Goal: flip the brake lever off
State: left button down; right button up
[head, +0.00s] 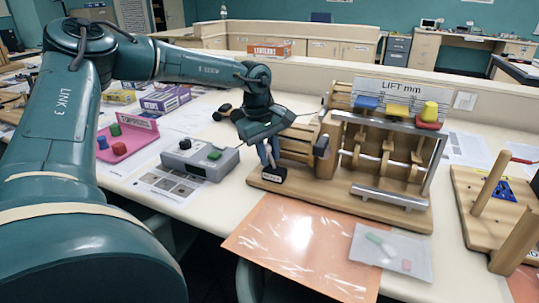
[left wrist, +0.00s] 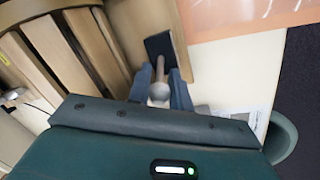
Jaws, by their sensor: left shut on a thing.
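The wooden lift machine (head: 390,150) stands on the table with a "LIFT mm" sign at its top. At its left front corner is a small black block (head: 272,175) with a white label too small to read surely; it shows as a dark plate in the left wrist view (left wrist: 160,45). My left gripper (head: 268,155) points down just above this block. In the left wrist view its two blue-grey fingers (left wrist: 160,93) are closed on the brake lever (left wrist: 159,90), a thin stick with a pale round knob. The lever's tilt is hard to tell. My right gripper is out of view.
A pink tray (head: 128,140) of coloured pieces lies further left. An orange sheet (head: 290,240) and a clear bag (head: 390,252) lie in front. A wooden peg stand (head: 485,205) is at right.

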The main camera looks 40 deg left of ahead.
pick_arm(q)
jog(key=shift+a+f+h+b, duration=0.2)
jog(key=shift+h+b, duration=0.2)
jog(key=shift+b, duration=0.35)
jog(key=shift+r, duration=0.2)
jog(key=c, duration=1.6)
grip_release()
jog(key=v, duration=1.3)
jog(key=shift+s+a, duration=0.2)
jog(key=shift+s, duration=0.05)
